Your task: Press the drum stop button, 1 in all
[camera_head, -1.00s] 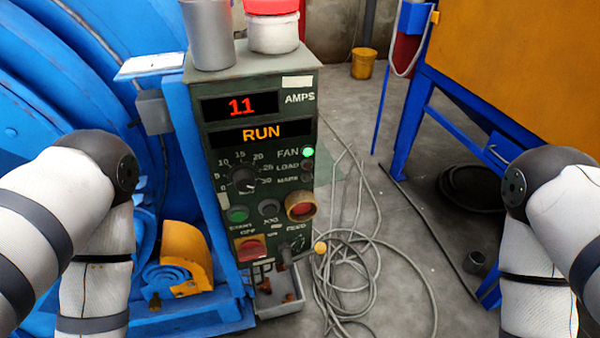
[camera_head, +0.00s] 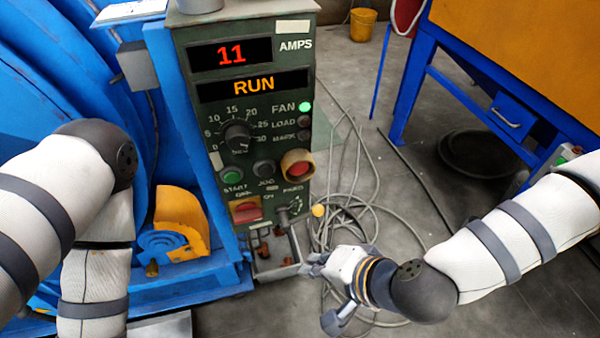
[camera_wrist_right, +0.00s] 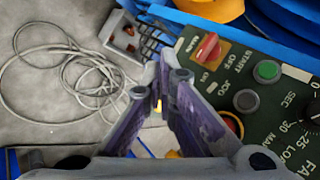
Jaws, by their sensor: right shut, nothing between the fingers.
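The red stop button (camera_head: 298,168) sits in a yellow-orange collar at the right side of the green control panel (camera_head: 215,165). The panel display reads RUN and 11 amps. In the right wrist view the red button (camera_wrist_right: 233,124) is partly hidden behind my gripper's finger. My right gripper (camera_head: 312,262) is below the button in the head view, apart from it, beside the small tray at the panel's foot. The right gripper (camera_wrist_right: 160,88) is shut and empty in the wrist view. My left arm shows at the left, but its gripper is out of view.
A green start button (camera_head: 231,173), a grey jog button (camera_head: 264,169) and a red switch (camera_head: 245,210) are close to the stop button. A loose grey cable (camera_head: 372,225) lies on the floor. The blue drum machine (camera_head: 60,85) stands left; a blue-legged orange cabinet (camera_head: 520,40) stands right.

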